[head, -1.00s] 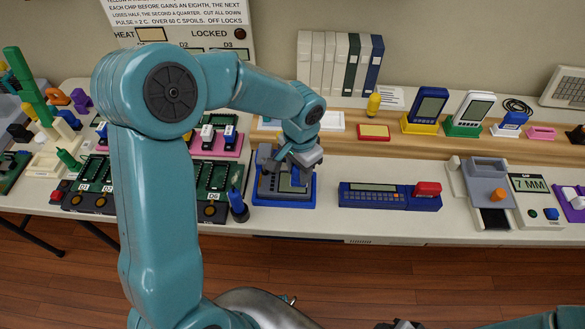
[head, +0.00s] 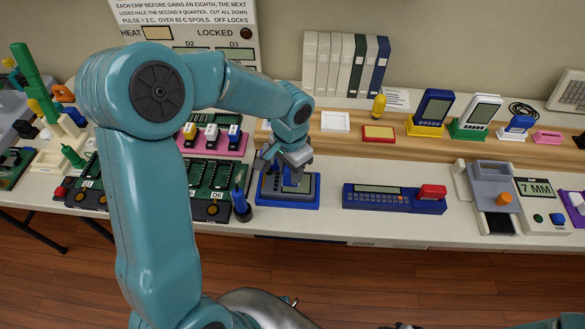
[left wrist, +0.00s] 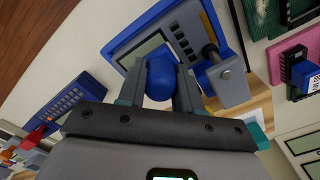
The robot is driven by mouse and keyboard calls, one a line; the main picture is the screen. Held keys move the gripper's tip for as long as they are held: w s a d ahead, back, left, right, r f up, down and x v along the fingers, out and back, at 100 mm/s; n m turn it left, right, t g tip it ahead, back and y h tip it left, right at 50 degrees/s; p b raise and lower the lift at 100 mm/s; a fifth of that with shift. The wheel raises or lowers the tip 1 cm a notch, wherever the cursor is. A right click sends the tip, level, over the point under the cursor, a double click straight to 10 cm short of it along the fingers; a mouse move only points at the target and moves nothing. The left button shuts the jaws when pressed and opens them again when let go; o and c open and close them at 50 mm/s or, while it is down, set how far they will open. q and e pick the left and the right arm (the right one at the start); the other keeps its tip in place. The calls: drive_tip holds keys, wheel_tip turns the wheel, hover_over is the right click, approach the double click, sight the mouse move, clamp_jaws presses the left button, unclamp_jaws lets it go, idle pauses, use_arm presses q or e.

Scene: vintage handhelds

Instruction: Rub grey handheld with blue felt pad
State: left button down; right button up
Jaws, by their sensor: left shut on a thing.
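The grey handheld (head: 305,187) lies screen up in a blue cradle (head: 288,204) on the bench. In the left wrist view its grey face (left wrist: 181,28) shows a screen and dark buttons. My left gripper (head: 288,176) is over the handheld, shut on a blue felt pad, a rounded blue piece that shows between the fingers in the left wrist view (left wrist: 168,80). The pad is at or just above the handheld's face; I cannot tell whether they touch. Only a dark sliver that may be my right gripper (head: 402,326) shows at the bottom edge of the head view.
A dark blue keyboard device (head: 392,198) lies to the right of the cradle. A dark blue upright tool in a stand (head: 241,205) is close on the left, beside green circuit boards (head: 205,178). A grey gauge machine (head: 490,190) stands farther right.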

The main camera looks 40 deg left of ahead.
use_arm(q)
drive_tip(key=shift+d, duration=0.15)
drive_tip(key=shift+w+d+r, duration=0.1)
drive_tip(key=shift+w+d, duration=0.3)
drive_tip(key=shift+d, duration=0.2)
drive_tip(key=shift+w+d, duration=0.35)
drive_tip(key=shift+d, duration=0.2)
drive_tip(key=shift+a, duration=0.1)
drive_tip(key=shift+s+a, duration=0.4)
drive_tip(key=shift+a, duration=0.2)
drive_tip(key=shift+s+a, duration=0.4)
drive_tip(key=shift+a, duration=0.2)
drive_tip(key=shift+d+f, duration=0.1)
drive_tip(key=shift+f, duration=0.1)
drive_tip(key=shift+w+d+r, duration=0.1)
drive_tip(key=shift+w+d, duration=0.3)
drive_tip(key=shift+d, duration=0.25)
drive_tip(key=shift+w+d, duration=0.4)
drive_tip(key=shift+d, duration=0.2)
